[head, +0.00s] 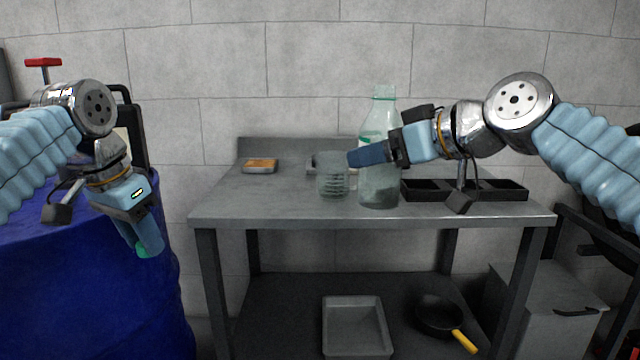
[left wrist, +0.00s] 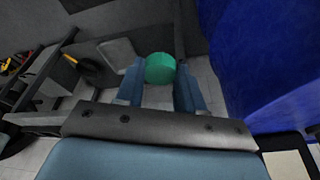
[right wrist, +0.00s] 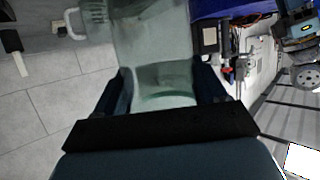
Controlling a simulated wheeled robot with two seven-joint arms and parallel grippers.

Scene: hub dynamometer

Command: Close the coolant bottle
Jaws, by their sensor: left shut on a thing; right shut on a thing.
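The coolant bottle (head: 379,190) is clear with a pale green tint and stands upright on the metal table, its open neck (head: 384,92) showing no cap. My right gripper (head: 368,156) is shut on the bottle's body from the right. The right wrist view shows the clear bottle (right wrist: 163,80) between both fingers. My left gripper (head: 147,248) is shut on a round green cap (head: 142,251), in front of the blue drum and well left of the bottle. The left wrist view shows the cap (left wrist: 160,68) between the fingertips.
A clear beaker (head: 331,178) stands just left of the bottle on the table (head: 270,207). A black divided tray (head: 500,190) lies to the right. A blue drum (head: 90,290) stands at left. The lower shelf holds a grey tray (head: 357,340) and a pan (head: 438,315).

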